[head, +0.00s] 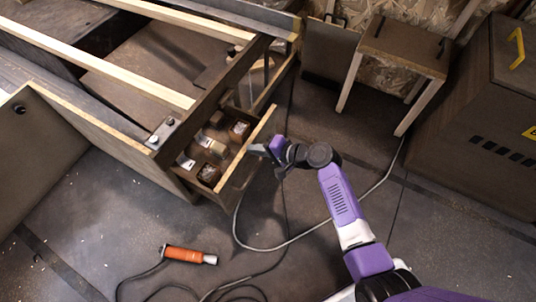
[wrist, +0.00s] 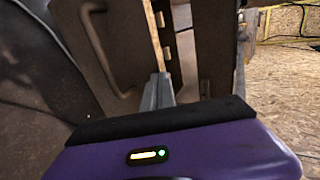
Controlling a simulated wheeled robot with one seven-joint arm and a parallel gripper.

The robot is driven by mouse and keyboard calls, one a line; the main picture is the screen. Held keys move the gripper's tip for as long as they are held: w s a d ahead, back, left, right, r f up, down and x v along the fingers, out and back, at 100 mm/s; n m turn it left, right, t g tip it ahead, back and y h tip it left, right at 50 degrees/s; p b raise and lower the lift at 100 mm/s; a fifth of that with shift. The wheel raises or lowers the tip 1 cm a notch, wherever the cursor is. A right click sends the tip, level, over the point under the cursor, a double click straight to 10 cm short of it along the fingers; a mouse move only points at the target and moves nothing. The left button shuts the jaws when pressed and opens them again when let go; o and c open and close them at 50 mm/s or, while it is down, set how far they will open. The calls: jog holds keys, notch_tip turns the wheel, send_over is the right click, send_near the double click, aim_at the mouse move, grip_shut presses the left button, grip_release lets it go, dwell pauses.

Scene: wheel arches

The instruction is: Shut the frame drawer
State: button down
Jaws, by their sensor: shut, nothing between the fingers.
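The frame drawer (head: 247,146) sticks out of the end of the large frame (head: 190,122), partly open. Its light-edged front panel faces right, and several small blocks and metal pieces lie inside. My gripper (head: 261,150) is at the outer side of the drawer front, near its middle. Whether it touches the panel I cannot tell. In the wrist view the grey fingers (wrist: 157,90) are together and hold nothing.
An orange-handled tool (head: 185,255) with a cable lies on the floor in front. A hose curves across the floor below the drawer. A wooden stool (head: 405,48) and a dark cabinet (head: 480,130) stand to the right. The floor at front left is mostly clear.

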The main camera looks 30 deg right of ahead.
jog(key=w+a+b, duration=0.2)
jog(key=w+a, duration=0.6)
jog(key=w, duration=0.3)
jog(key=shift+b, duration=0.35)
jog(key=shift+s, duration=0.1)
